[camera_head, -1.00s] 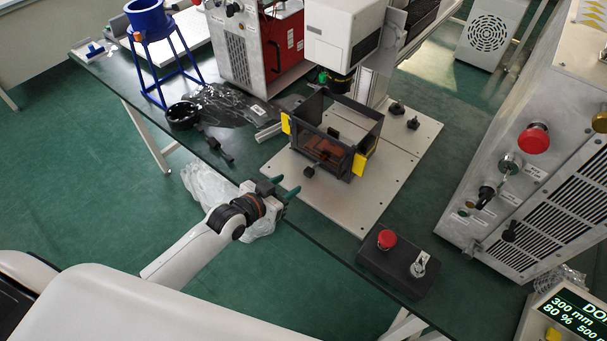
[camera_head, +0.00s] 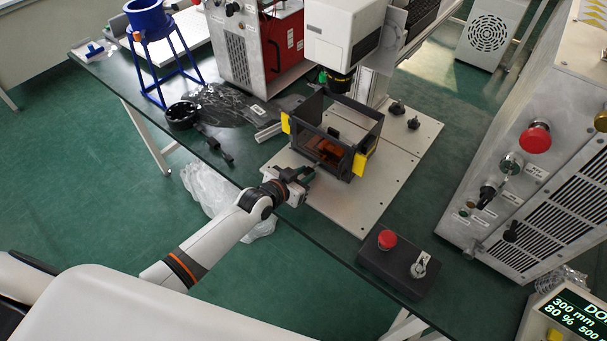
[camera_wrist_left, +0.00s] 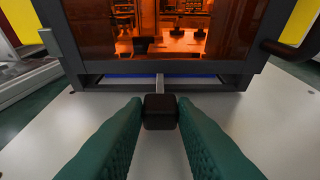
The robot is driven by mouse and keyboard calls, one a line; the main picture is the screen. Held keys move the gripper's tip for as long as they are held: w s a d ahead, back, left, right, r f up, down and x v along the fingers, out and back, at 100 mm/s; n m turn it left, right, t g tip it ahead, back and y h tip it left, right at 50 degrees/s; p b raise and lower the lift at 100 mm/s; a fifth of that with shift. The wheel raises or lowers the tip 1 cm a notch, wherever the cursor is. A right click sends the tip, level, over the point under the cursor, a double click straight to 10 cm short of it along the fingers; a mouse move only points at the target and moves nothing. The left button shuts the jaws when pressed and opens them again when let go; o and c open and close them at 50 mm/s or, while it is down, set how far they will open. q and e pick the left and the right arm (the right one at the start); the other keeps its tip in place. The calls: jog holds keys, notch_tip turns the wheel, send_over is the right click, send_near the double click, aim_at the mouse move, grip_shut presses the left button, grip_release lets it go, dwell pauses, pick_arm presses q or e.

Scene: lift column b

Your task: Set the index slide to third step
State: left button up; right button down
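The index slide shows in the left wrist view as a square black knob (camera_wrist_left: 160,112) on a thin metal rod. The rod runs under the lower bar of a dark-framed box (camera_head: 332,135) with amber panels. My left gripper (camera_wrist_left: 160,103) has one green finger on each side of the knob, close against it, with no clear gap. In the head view my left gripper (camera_head: 305,173) is at the front of the box and largely hides the knob. The step marks of the slide cannot be made out. My right gripper is not in view.
The box stands on a pale base plate (camera_head: 352,205) with yellow blocks at its sides. A control box with a red button (camera_head: 387,239) is to the right, near the table edge. A blue funnel stand (camera_head: 160,50) and a black ring (camera_head: 182,115) are at the left.

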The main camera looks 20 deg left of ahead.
pick_arm(q)
grip_shut()
jog(key=shift+w+a+b, duration=0.25)
jog(key=shift+a+b, duration=0.05)
jog(key=shift+a, duration=0.45)
jog(key=shift+w+a+b, duration=0.25)
jog(key=shift+a+b, duration=0.05)
jog(key=shift+a, duration=0.45)
jog(key=o, duration=0.5)
grip_release()
jog(key=shift+o, duration=0.2)
jog(key=v, duration=1.2)
